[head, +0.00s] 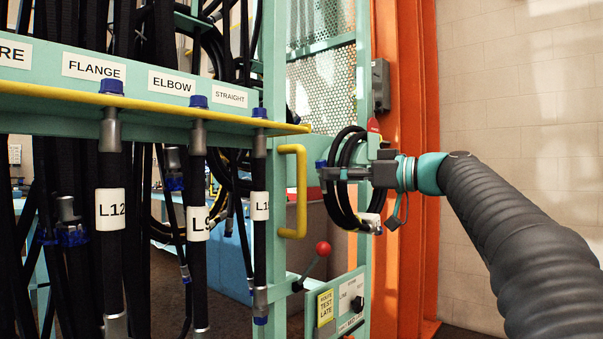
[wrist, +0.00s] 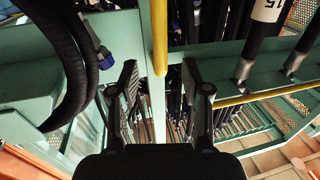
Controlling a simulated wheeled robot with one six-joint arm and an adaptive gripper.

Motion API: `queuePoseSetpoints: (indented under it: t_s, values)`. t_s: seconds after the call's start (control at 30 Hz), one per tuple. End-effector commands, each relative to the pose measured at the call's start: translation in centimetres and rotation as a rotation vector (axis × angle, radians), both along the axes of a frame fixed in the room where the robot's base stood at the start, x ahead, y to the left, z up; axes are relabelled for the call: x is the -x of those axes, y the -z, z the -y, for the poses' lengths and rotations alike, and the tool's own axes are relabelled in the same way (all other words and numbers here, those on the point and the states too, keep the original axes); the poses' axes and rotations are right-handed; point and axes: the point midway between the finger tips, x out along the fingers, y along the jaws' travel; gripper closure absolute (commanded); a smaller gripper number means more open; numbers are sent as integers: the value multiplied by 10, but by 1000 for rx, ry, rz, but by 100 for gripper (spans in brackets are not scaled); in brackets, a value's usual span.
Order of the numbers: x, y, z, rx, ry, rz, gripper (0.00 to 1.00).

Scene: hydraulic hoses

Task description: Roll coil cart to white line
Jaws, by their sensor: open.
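A teal frame (head: 283,90) carries a yellow D-shaped handle (head: 300,190) on its upright; I cannot tell for sure that this is the coil cart. My gripper (head: 326,173) is just right of the handle, in front of a coiled black hose (head: 338,205). In the wrist view my gripper (wrist: 163,85) is open, with a finger on each side. A vertical yellow bar (wrist: 159,35), probably the handle, lies beyond and between the fingertips, apparently untouched. The coiled hose also shows at left in the wrist view (wrist: 65,60). No white line is in view.
Hanging hoses (head: 110,230) with white labels fill the left, below a yellow rail (head: 150,108). An orange column (head: 405,70) and pale wall (head: 520,90) are at right.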

Motion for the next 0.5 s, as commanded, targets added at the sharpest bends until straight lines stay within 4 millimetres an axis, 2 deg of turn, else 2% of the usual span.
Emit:
queuePoseSetpoints:
  t_s: [0.2, 0.5]
  values:
    - [-19, -1, -39, -1, -2, -2, 52]
    - [-37, 0, -75, 0, -1, -2, 52]
